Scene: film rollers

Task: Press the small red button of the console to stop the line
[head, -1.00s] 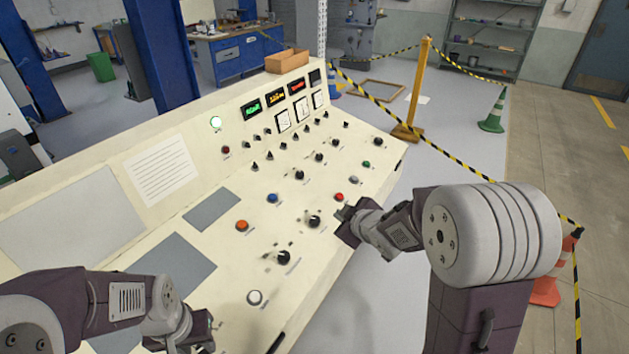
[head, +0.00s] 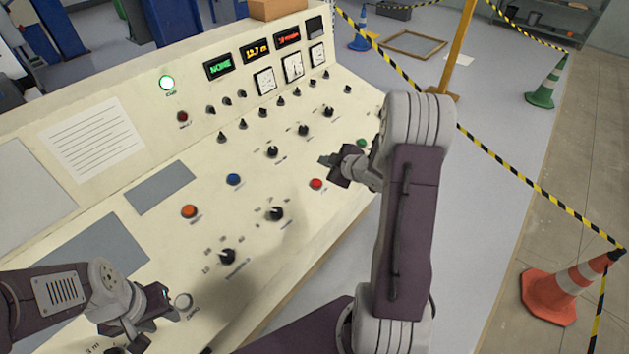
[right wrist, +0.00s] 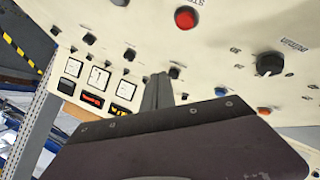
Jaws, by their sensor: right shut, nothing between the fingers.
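The small red button (head: 317,184) sits on the sloping panel of the cream console (head: 245,205), right of the blue button. In the right wrist view the red button (right wrist: 185,18) is at the top, with partly cut-off lettering beside it. My right gripper (head: 328,161) is over the panel, just beyond the red button in the head view and apart from it. Its fingers (right wrist: 158,92) are shut and empty. My left gripper (head: 158,297) is low at the left, close to a white button (head: 183,301); its jaw opening is unclear.
Around the red button are a blue button (head: 233,179), an orange button (head: 189,211), a green button (head: 361,143) and black knobs (head: 276,213). Barrier tape and an orange cone (head: 566,290) stand at the right.

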